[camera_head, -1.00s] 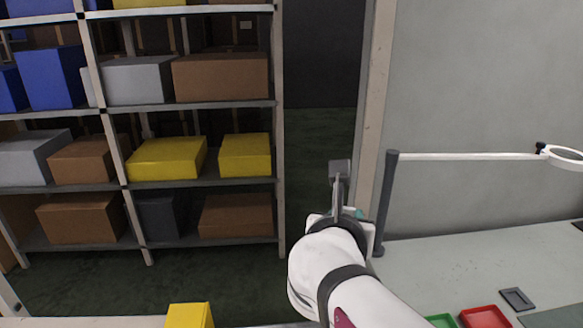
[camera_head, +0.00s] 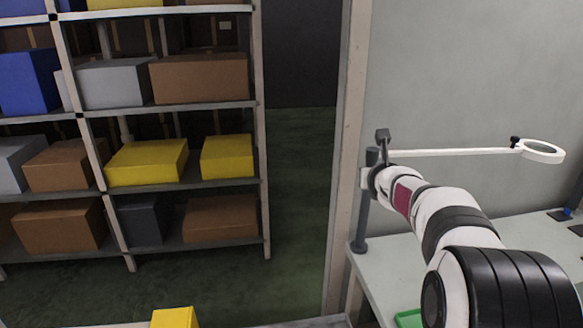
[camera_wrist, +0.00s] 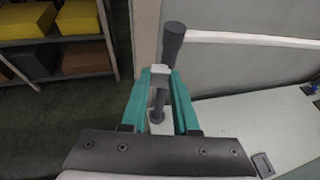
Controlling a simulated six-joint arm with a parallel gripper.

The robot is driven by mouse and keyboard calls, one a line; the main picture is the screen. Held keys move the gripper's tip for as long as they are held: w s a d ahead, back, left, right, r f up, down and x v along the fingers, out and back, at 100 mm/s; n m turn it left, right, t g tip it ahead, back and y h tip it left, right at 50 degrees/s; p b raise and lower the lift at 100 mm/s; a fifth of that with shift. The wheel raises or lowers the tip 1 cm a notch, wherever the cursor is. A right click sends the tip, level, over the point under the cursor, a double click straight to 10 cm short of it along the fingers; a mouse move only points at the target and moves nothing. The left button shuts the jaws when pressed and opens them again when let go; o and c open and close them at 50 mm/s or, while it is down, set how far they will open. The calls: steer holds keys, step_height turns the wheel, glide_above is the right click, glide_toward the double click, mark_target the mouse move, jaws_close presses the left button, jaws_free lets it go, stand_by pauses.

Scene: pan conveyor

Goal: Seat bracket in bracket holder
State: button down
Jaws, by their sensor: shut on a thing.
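My gripper (camera_wrist: 163,78) has teal fingers, shut on a light grey piece, which I take to be the bracket (camera_wrist: 160,76). In the head view a grey end of the bracket (camera_head: 383,137) sticks up beyond my wrist, in front of or beside the lamp post; the fingers are hidden there. It is held in the air, near the wall above the bench's left end. I cannot surely make out the bracket holder; a small dark frame (camera_wrist: 262,165) lies on the bench at the lower right of the wrist view and might be it.
A dark post (camera_head: 360,225) carries a white lamp arm (camera_head: 450,152) with a ring lamp (camera_head: 542,151); it stands close behind my gripper. The pale bench (camera_head: 380,280) holds a green tray (camera_head: 408,318). Shelves with boxes (camera_head: 199,78) stand at the left, with open floor between.

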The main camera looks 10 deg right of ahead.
steer(key=s+d+f+y, duration=0.1)
steer(key=d+f, duration=0.4)
steer(key=d, duration=0.5)
steer(key=d+f, duration=0.4)
steer(key=d, duration=0.7)
steer(key=s+d+f+n, duration=0.1)
steer(key=s+d+f, duration=0.2)
steer(key=s+d, duration=0.1)
steer(key=s+d+f+y, duration=0.1)
steer(key=s+d+f, duration=0.3)
steer(key=s, duration=0.3)
steer(key=s+d+f+n+y, duration=0.1)
steer(key=s+d+f, duration=0.3)
steer(key=s+d, duration=0.1)
steer(key=shift+s+d+f+n, duration=0.2)
steer(key=shift+s+d+n, duration=0.1)
steer(key=shift+d, duration=0.15)
steer(key=shift+s+f+y, duration=0.15)
steer(key=shift+s+y, duration=0.15)
steer(key=shift+s, duration=0.1)
steer(key=shift+f, duration=2.95)
steer(key=shift+f, duration=0.8)
